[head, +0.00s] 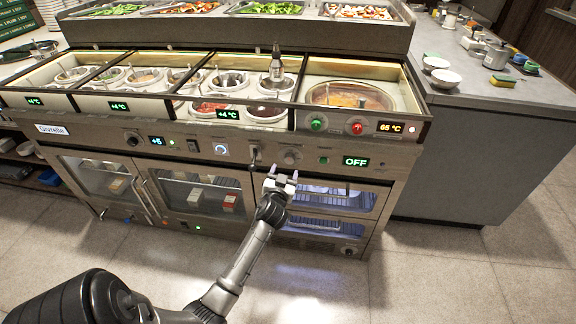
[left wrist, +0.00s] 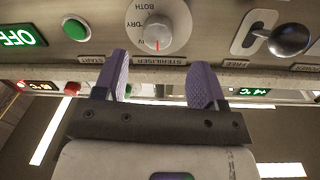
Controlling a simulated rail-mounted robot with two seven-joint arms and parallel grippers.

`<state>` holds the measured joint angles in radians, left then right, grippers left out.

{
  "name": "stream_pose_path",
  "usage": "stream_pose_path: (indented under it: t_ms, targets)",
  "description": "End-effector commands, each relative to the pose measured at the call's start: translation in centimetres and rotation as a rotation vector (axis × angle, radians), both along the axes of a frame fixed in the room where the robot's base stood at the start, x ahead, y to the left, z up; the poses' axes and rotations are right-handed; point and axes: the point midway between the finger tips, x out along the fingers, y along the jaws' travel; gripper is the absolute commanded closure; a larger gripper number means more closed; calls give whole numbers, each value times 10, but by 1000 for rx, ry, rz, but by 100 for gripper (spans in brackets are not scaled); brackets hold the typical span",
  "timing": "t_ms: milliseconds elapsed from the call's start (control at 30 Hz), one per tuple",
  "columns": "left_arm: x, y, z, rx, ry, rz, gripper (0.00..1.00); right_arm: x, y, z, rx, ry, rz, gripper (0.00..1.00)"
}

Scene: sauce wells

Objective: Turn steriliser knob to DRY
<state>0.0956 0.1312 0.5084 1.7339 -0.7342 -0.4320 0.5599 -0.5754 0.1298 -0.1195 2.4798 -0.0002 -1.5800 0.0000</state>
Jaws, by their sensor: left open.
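My left gripper (head: 283,175) is just below the knob in the head view. In the wrist view its purple fingers (left wrist: 161,70) are apart and empty, one towards each side of the knob, not around it. My right gripper is not in view.
A green START button (left wrist: 74,28) and a green OFF display (head: 356,162) are beside the knob. On the other side a dark ball-ended lever (head: 254,155) sticks out, labelled FREE. The glass-fronted steriliser cabinet (head: 330,197) is below. The floor in front is clear.

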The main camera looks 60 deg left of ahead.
Motion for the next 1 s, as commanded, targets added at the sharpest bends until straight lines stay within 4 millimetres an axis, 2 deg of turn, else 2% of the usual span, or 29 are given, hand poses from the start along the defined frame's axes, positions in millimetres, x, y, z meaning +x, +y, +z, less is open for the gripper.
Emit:
stream_pose_path:
  t_ms: [33,200,400,867,1000]
  targets:
    - [7,7,-2,2,-1,1,36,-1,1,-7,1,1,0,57]
    - [24,25,-1,2,0,1,36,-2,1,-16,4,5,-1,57]
    - [36,38,-1,0,0,0,36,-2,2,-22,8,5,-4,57]
    - [41,42,0,-1,0,0,36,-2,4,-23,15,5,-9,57]
    - [40,42,0,-1,0,0,49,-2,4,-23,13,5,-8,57]
